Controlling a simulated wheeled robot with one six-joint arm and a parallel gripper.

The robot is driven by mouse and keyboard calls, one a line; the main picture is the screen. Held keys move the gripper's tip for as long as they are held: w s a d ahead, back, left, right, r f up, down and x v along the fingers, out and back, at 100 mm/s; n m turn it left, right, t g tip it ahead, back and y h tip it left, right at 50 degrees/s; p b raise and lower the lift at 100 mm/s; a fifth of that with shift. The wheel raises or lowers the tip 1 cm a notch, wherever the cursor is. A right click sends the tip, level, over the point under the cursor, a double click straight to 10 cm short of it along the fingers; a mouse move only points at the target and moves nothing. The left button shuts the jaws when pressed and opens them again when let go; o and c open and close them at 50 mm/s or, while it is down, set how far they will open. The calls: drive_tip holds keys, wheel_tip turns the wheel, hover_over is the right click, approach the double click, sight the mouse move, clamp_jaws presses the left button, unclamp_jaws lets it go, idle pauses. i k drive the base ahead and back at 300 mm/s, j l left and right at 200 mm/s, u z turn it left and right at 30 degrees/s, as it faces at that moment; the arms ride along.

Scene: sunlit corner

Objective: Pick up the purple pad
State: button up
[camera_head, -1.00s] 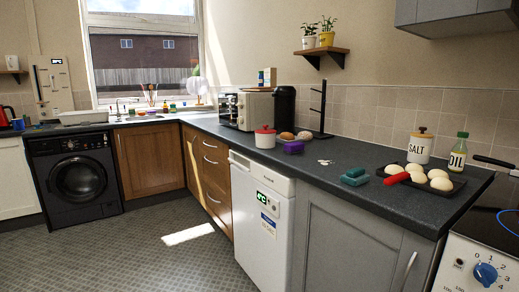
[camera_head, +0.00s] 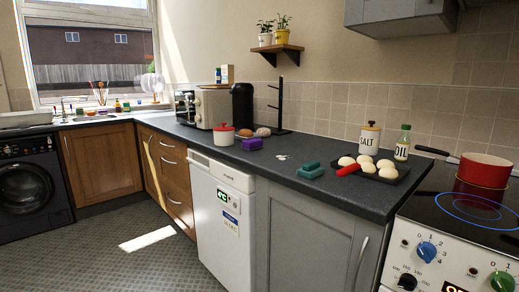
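The purple pad (camera_head: 251,143) is a small block lying on the dark worktop (camera_head: 270,168). It sits just right of and in front of a white pot with a red lid (camera_head: 224,135). A brown egg-like item lies close behind it. Nothing covers the pad. My gripper is not visible in this view.
Teal blocks (camera_head: 310,170) lie near the worktop's front edge. A dark tray (camera_head: 397,177) holds several pale buns, with a red-handled item (camera_head: 348,169) at its left. A salt jar (camera_head: 369,139) and oil bottle (camera_head: 403,143) stand behind. A red pan (camera_head: 482,171) sits on the hob.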

sight(254, 144)
drive_tip(key=i, duration=0.65)
drive_tip(key=i+j, duration=0.15)
drive_tip(key=i, duration=0.45)
drive_tip(key=i+z, duration=0.1)
drive_tip(key=i, duration=0.55)
drive_tip(key=i+j, duration=0.15)
drive_tip(key=i, duration=0.5)
